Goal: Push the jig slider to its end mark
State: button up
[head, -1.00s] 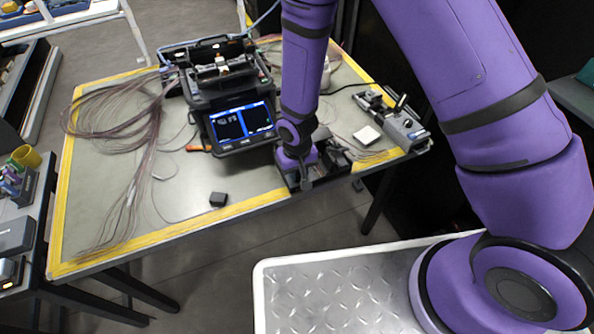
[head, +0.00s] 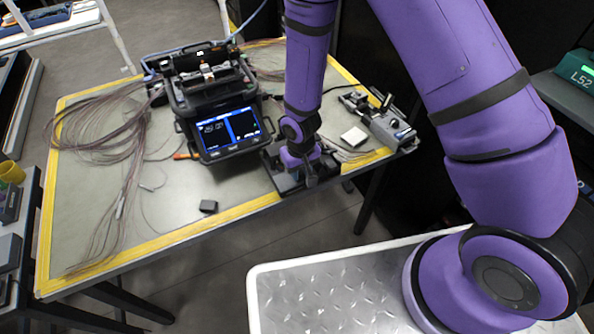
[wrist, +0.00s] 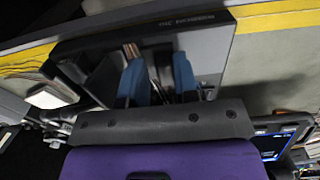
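The jig (head: 287,184) is a dark, low base at the table's front edge, right of the splicer's screen. My gripper (head: 308,178) is down over it and hides much of it. In the wrist view the jig (wrist: 215,40) is a dark plate with small pale lettering along its edge. The two blue fingers of my gripper (wrist: 159,78) point at it, standing apart with a gap between them. Brownish and metallic parts show by the left finger. I cannot make out the slider or its end mark clearly, nor whether the fingers touch the slider.
The black splicer (head: 212,100) with a lit screen stands left of my arm. A white pad (head: 354,136) and a grey device (head: 392,132) lie to the right. A small black block (head: 208,206) lies near the front edge. Fibre bundles (head: 100,135) cover the table's left.

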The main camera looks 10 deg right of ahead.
jog(key=shift+o, duration=1)
notch_tip(320, 180, up, 11)
jog(key=shift+f, duration=0.1)
notch_tip(320, 180, up, 12)
jog(key=t, duration=0.1)
send_over(300, 172)
jog(key=d, duration=0.5)
jog(key=s+d+r+m+t, duration=0.25)
jog(key=d+r, duration=0.45)
jog(key=r, duration=0.5)
jog(key=s+d+r+t, duration=0.1)
jog(key=s+d+r, duration=0.3)
jog(key=s+r, duration=0.2)
jog(key=s+d+r, duration=0.4)
jog(key=s+r, duration=0.2)
jog(key=s, duration=0.5)
jog(key=shift+r+m+t, duration=0.25)
jog(key=shift+m+t, duration=0.1)
